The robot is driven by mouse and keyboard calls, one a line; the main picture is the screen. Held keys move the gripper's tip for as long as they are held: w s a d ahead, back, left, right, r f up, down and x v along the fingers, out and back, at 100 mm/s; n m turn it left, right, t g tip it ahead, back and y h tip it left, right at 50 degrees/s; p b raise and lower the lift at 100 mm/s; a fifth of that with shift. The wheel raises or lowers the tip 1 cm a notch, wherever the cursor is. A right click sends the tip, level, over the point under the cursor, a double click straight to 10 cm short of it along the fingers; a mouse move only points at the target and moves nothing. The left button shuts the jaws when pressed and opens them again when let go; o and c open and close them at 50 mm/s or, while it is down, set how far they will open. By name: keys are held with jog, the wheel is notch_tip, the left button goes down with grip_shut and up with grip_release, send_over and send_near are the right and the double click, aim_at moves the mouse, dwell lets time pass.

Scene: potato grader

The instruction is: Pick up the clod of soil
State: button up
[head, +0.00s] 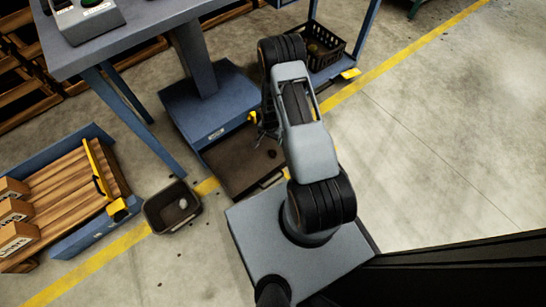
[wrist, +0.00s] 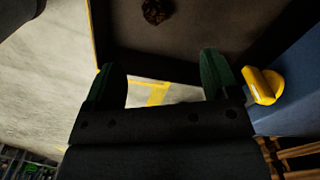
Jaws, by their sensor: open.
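The clod of soil (wrist: 155,11) is a small, dark brown, crumbly lump at the top edge of the wrist view. It lies on the floor of a brown tray (wrist: 185,30). In the head view the tray (head: 228,160) sits low beside the blue pedestal, and a small dark lump (head: 272,154) shows in its right part. My gripper (wrist: 163,72) is open, with nothing between its two dark green fingers. The clod is beyond the fingertips, apart from them. In the head view my arm hides most of the gripper.
A yellow knob (wrist: 263,86) is close to the right finger. A dark bin (head: 158,222) with a pale lump (head: 183,203) stands on the floor at left. A black crate (head: 322,60) is on a blue cart behind my arm. The floor at right is clear.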

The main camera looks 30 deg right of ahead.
aim_at(272, 151)
notch_tip(272, 151, down, 9)
jog(key=b, duration=0.3)
jog(key=shift+s, duration=0.1)
jog(key=shift+d+f+b, duration=0.15)
jog(key=shift+f+b, duration=0.75)
jog(key=shift+f, duration=0.45)
jog(key=shift+d+f+b, duration=0.1)
jog(key=shift+f+b, duration=0.75)
jog(key=shift+f, duration=0.45)
jog(key=shift+r, duration=0.1)
jog(key=c, duration=1)
jog(key=shift+r, duration=0.1)
